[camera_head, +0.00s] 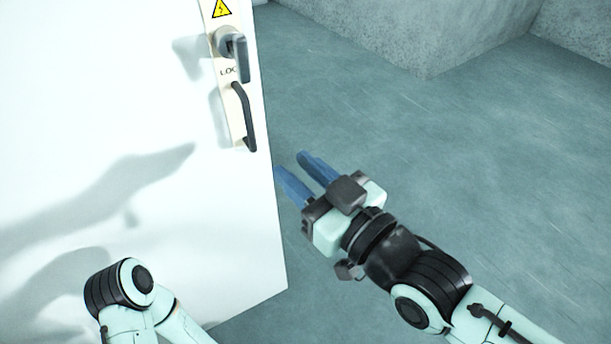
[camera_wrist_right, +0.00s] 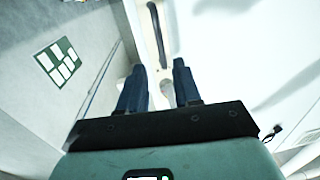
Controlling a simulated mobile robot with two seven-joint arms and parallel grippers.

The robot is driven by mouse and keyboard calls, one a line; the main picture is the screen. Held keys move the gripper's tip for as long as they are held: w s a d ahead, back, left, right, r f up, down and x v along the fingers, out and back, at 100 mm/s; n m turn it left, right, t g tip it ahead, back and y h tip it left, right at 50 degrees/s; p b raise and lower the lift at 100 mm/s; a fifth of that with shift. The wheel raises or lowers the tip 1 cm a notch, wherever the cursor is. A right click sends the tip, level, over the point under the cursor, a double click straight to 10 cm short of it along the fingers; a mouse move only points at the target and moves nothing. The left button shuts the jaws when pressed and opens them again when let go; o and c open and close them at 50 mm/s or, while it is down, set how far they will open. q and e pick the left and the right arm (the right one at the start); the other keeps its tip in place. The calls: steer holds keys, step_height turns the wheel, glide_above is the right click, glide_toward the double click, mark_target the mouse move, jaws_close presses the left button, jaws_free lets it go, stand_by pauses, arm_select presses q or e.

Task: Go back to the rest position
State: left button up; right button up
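My right gripper (camera_head: 296,176) has two blue fingers held apart with nothing between them. It is in the middle of the head view, just right of the white cabinet door's edge and below its black handle. In the right wrist view the two fingers (camera_wrist_right: 159,84) also stand apart and empty. My left arm shows only as a link at the bottom left of the head view, in front of the door. My left gripper is out of view.
A white door (camera_head: 130,190) fills the left side, with a black handle (camera_head: 243,117), a grey lock knob (camera_head: 233,50) and a yellow warning label (camera_head: 221,9). Open grey floor (camera_head: 460,150) lies to the right. A concrete wall (camera_head: 430,35) stands at the back.

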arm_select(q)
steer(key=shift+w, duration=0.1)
arm_select(e)
steer(key=shift+s+d, duration=0.3)
steer(key=shift+s, duration=0.1)
